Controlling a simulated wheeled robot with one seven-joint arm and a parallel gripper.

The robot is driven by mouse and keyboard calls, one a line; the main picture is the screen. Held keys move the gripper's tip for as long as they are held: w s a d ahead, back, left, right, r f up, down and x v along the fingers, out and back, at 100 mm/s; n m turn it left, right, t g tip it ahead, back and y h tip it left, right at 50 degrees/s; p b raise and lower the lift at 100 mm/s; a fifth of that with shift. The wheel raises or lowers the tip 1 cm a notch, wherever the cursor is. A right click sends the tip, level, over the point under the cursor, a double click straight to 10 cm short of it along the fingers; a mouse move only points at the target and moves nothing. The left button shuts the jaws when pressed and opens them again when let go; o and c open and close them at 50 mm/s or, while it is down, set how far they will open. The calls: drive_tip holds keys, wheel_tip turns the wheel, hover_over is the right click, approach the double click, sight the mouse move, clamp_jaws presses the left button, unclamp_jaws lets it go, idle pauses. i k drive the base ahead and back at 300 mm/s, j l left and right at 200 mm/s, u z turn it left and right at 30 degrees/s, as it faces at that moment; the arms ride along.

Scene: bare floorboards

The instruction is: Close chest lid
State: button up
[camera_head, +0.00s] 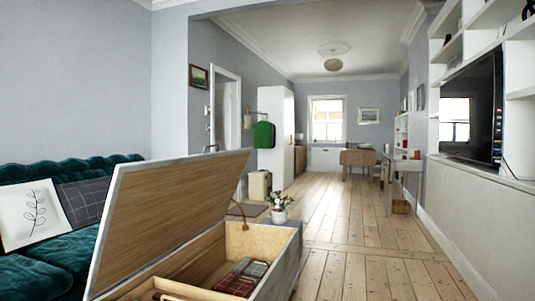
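The chest lid (165,210) is raised and tilted up to the right, with its wooden inner face toward me. The chest (262,241) stands open below it at the bottom centre, and its front left part runs out of the picture. A folded plaid cloth (242,277) lies inside the chest. A thin curved brown piece (241,213) shows between the lid and the chest's far end; I cannot tell whether it is a strap or a stay. My gripper is not in view.
A green sofa (65,255) with cushions stands close on the left behind the lid. A potted plant (279,207) shows just beyond the chest. Bare floorboards (355,255) are clear to the right, up to the white wall unit (480,215).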

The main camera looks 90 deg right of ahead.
sight(153, 208)
drive_tip(key=z, duration=2.8)
drive_tip(key=i+j, duration=0.2)
drive_tip(key=j, duration=0.15)
drive_tip(key=i+j+z, duration=0.1)
drive_tip(key=j, duration=0.25)
drive_tip(key=i+j, duration=0.5)
drive_tip(key=j, duration=0.25)
drive_tip(key=i+j+z, duration=0.1)
drive_tip(key=j, duration=0.25)
drive_tip(key=i+j, duration=0.3)
